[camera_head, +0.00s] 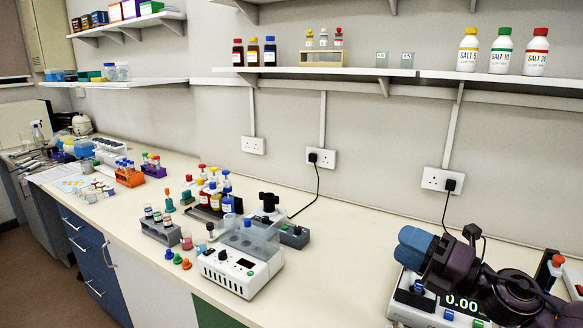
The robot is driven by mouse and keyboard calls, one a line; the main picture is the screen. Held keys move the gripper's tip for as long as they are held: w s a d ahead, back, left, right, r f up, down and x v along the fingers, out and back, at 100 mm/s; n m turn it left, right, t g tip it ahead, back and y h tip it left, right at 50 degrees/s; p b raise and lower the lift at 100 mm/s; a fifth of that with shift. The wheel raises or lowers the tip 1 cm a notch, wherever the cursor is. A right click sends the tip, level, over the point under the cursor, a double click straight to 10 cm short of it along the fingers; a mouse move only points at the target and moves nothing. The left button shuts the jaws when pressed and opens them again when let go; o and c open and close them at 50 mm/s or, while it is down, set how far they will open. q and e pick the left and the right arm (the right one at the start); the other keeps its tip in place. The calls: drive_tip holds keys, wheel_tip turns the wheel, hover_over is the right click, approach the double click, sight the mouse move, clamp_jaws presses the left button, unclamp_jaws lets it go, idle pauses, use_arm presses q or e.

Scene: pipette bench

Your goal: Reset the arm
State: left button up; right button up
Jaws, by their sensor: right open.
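My right arm, dark purple and black, comes in at the lower right. Its blue end, with my right gripper (412,248), is at the left of the arm, above the back left part of a white balance (408,311). The gripper is open, and I see nothing held in it. The arm covers much of the balance, whose display reads 0.00. My left gripper is not in view.
A white instrument with a clear lid (240,270) stands mid-bench, near a grey tube rack (160,230) and coloured bottles (215,190). Shelves (330,72) with bottles run along the wall. The bench (340,255) between instrument and balance is clear.

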drive_tip(key=s+d+f+m+t+h, duration=0.2)
drive_tip(key=s+d+f+m+h, duration=0.2)
drive_tip(key=f+m+h, duration=0.65)
drive_tip(key=s+d+f+m+t+h, duration=0.1)
drive_tip(key=s+d+f+m+h, duration=0.5)
drive_tip(key=m, duration=0.9)
drive_tip(key=s+a+f+m+g, duration=0.1)
drive_tip(key=s+f+m+g, duration=0.4)
drive_tip(key=s, duration=0.4)
drive_tip(key=s+a+f+m+g, duration=0.25)
drive_tip(key=s+f+g, duration=0.4)
drive_tip(key=s, duration=0.35)
use_arm(q)
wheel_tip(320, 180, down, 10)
drive_tip(key=b, duration=1)
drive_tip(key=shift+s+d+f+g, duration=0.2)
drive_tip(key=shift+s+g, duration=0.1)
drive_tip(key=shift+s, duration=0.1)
use_arm(e)
drive_tip(key=w+f+t, duration=0.3)
drive_tip(key=f, duration=0.7)
drive_tip(key=w+f+t+y, duration=0.1)
drive_tip(key=w+f+t, duration=0.3)
drive_tip(key=f, duration=0.6)
drive_tip(key=shift+d+n, duration=0.2)
drive_tip(key=shift+n, duration=0.2)
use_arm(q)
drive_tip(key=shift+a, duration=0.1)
use_arm(e)
drive_tip(key=shift+w, duration=0.1)
